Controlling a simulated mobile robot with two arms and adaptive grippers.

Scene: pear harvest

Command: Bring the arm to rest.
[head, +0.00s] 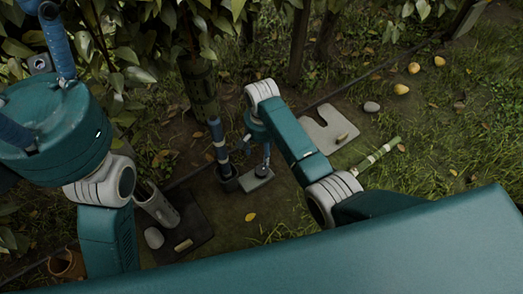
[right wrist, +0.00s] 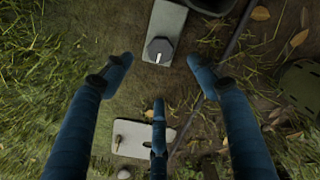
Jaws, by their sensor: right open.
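My right arm reaches over the ground in the middle of the head view, with its gripper (head: 236,152) pointing down. In the right wrist view the blue fingers of this gripper (right wrist: 160,76) are spread wide with nothing between them. Below the fingers, a grey plate (right wrist: 168,20) bears a dark hexagonal piece (right wrist: 160,49). My left arm stands at the left of the head view, its teal wrist close to the camera. Blue finger parts of my left gripper (head: 57,45) show near the leaves, but their opening is unclear.
A pale notched board (head: 318,128) lies right of my right arm; it also shows in the right wrist view (right wrist: 133,146). A banded green stick (head: 378,153) and several yellow fruits (head: 401,89) lie in the grass. A grey tube (head: 157,206) stands at left. Leafy branches fill the top.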

